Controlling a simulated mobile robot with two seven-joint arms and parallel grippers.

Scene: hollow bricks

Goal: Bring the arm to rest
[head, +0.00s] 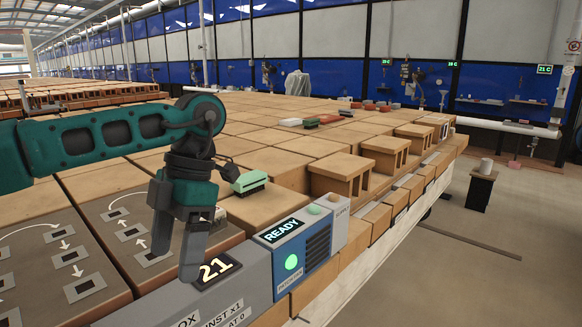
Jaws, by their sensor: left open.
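My left arm (100,133) comes in from the left, teal and dark grey, and bends down at its wrist. My left gripper (175,262) points downward with its two fingers apart and nothing seen between them. In the picture it stands in front of the grey panel with arrows and beside the "21" display (216,270). I cannot tell whether the fingertips touch anything. My right gripper is not in view.
A blue box reading "READY" (283,235) with a green light stands right of the gripper. A green-topped brush (249,182) lies on the brick surface behind it. Hollow bricks (340,173) line the right edge. Open floor (500,230) lies to the right.

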